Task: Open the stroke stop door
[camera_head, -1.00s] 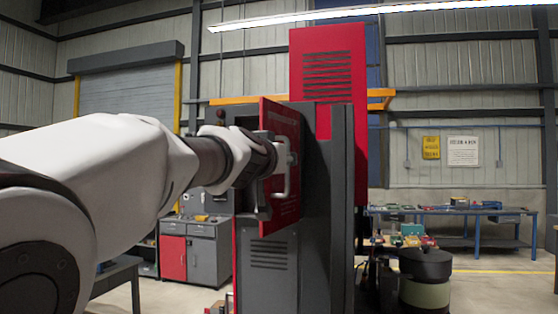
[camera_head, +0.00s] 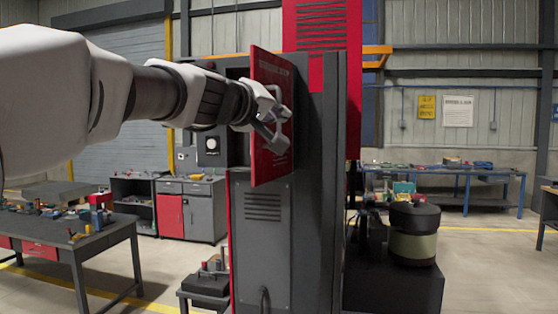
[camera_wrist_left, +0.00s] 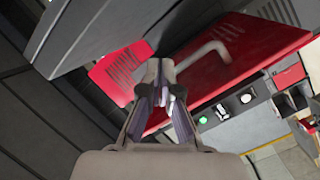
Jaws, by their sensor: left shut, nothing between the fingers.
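The red stroke stop door (camera_head: 268,165) stands swung out from the upper part of the dark grey machine cabinet, and an opening (camera_head: 237,145) shows behind its left edge. The door with its pale bar handle also fills the middle of the left wrist view (camera_wrist_left: 265,45). The handle (camera_wrist_left: 207,52) is partly hidden in the head view by my left gripper (camera_head: 281,128). That gripper is shut and empty, in front of the door face beside the handle. In the left wrist view its closed fingertips (camera_wrist_left: 160,72) are near the handle's end; whether they touch it I cannot tell. My right gripper is not in view.
The cabinet's grey body (camera_head: 318,210) stands right of the door. A workbench (camera_head: 95,240) with small parts is at left, and a grey tool cabinet (camera_head: 205,215) is behind. A round feeder (camera_head: 413,235) and a blue bench (camera_head: 470,175) are at right. Open floor lies between.

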